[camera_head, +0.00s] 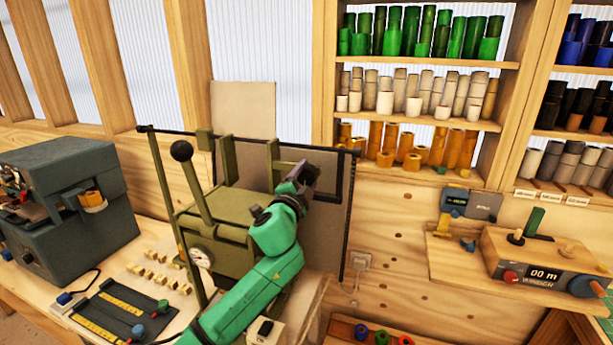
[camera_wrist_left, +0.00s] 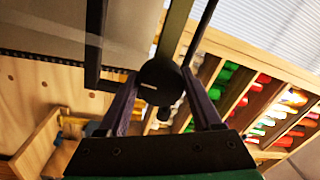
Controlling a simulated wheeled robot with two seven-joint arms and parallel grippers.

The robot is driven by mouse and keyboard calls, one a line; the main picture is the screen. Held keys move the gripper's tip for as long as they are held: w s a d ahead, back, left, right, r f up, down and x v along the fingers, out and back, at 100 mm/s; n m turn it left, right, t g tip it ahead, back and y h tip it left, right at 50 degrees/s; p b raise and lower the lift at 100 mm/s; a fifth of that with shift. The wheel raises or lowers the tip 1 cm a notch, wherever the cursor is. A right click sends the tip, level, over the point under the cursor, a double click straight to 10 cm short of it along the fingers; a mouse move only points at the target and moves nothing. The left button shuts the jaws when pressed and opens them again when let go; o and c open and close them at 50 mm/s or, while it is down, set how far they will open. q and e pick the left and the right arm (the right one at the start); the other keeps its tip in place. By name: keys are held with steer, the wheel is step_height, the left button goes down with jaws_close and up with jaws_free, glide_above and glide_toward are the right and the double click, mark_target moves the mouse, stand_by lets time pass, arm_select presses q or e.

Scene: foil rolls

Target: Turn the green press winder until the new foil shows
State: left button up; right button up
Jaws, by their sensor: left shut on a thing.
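The olive-green press (camera_head: 225,215) stands on the bench left of centre, with a lever ending in a black ball (camera_head: 181,151) and a white dial (camera_head: 201,257). My left gripper (camera_head: 304,176) is at the press's upper right side. In the left wrist view, the gripper (camera_wrist_left: 160,98) has its two fingers on either side of a round black knob (camera_wrist_left: 160,78) on an arm of the press, and is shut on it. The gripper hides this knob in the head view. I cannot make out any foil on the press. My right gripper is not in view.
A dark grey machine (camera_head: 72,195) stands at the left. A black tray (camera_head: 122,310) and small brass-coloured pieces (camera_head: 158,275) lie on the bench. Shelves with green, beige and orange rolls (camera_head: 425,85) stand behind. A wooden counter box (camera_head: 545,270) reading 00 m sits at the right.

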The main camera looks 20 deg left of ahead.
arm_select(q)
steer(key=m+p, duration=0.1)
steer(key=m, duration=0.4)
steer(key=shift+h, duration=0.4)
steer(key=shift+f+m, duration=0.1)
steer(key=shift+m, duration=0.3)
steer(key=o, duration=1.4)
steer(key=shift+c, duration=0.2)
steer(key=shift+s, duration=0.15)
